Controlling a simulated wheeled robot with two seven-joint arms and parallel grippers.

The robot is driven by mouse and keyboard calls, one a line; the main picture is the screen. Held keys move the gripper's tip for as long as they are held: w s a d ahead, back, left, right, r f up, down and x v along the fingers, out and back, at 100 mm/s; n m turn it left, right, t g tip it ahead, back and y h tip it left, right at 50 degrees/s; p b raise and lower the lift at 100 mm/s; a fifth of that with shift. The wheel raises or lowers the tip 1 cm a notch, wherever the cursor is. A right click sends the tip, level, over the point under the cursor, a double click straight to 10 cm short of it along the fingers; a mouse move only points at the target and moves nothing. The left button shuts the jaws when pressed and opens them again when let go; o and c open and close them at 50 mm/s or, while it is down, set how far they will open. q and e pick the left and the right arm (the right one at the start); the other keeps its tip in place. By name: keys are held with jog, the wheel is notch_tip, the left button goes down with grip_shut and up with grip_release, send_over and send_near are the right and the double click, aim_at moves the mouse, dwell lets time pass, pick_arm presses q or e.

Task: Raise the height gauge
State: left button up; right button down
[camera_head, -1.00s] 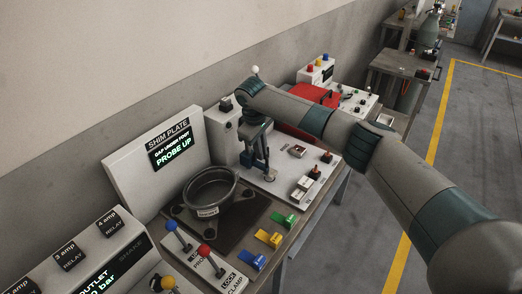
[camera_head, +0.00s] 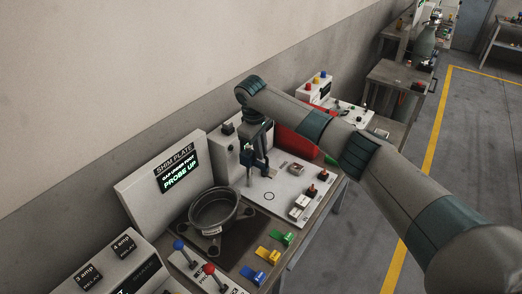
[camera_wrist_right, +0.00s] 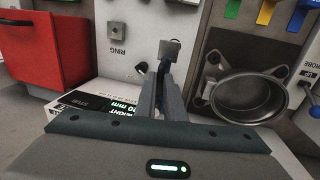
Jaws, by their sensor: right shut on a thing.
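My left gripper is not in view.
A round metal housing (camera_head: 214,211) sits on a dark plate at the left. Green (camera_head: 283,237), yellow (camera_head: 268,256) and blue (camera_head: 253,274) clips line the front edge. A red box (camera_head: 295,144) stands behind my arm. A sign (camera_head: 177,166) reads "PROBE UP". The floor at right is free.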

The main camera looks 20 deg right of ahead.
jog(key=shift+w+r, duration=0.15)
jog(key=shift+r, duration=0.15)
jog(key=c, duration=2.2)
grip_release()
jog(key=o, duration=0.4)
jog(key=shift+c, duration=0.2)
jog(key=shift+r, duration=0.1)
notch_tip(320, 180, up, 17)
jog(key=s+a+b, duration=0.2)
jog(key=b, duration=0.2)
jog(key=shift+s+a+b, duration=0.25)
jog(key=shift+a+b, duration=0.05)
jog(key=shift+b, duration=0.1)
